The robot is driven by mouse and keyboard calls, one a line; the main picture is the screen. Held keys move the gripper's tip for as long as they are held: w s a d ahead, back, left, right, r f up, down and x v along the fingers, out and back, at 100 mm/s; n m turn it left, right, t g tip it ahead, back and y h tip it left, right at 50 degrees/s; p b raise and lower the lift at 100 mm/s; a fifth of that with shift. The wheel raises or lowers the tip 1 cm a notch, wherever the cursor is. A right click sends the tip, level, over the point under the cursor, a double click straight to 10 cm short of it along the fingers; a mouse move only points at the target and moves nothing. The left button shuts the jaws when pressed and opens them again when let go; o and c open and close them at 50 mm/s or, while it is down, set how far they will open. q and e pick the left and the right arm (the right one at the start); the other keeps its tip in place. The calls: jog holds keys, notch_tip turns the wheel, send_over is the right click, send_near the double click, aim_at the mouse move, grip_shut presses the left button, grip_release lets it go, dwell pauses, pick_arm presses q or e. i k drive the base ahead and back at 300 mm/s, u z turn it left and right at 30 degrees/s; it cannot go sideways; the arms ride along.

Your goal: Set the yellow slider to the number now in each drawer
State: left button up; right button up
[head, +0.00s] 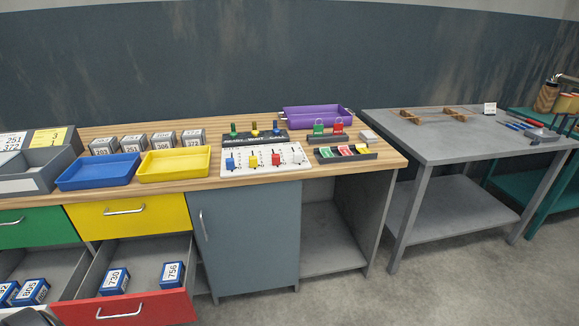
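A white slider board (262,172) lies on the wooden bench. Its yellow slider (253,162) stands between a blue slider (230,163) and a red slider (276,160); the scale marks are too small to read. The red drawer (165,308) is open and holds two blue boxes, one labelled 730 (114,281) and one 756 (172,274). Another open drawer (50,264) at the left holds blue boxes (32,291), cut off by the frame edge. The yellow drawer (155,214) and green drawer (30,232) are shut. Neither gripper is clearly visible.
A blue tray (70,184), a yellow tray (175,178) and several grey numbered boxes (163,140) stand left of the board. A grey cabinet door (245,240) is shut. A grey table (440,150) stands right.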

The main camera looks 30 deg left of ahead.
aim_at(253, 162)
jog(key=z, duration=0.45)
jog(key=i, duration=1.1)
jog(key=u, duration=0.35)
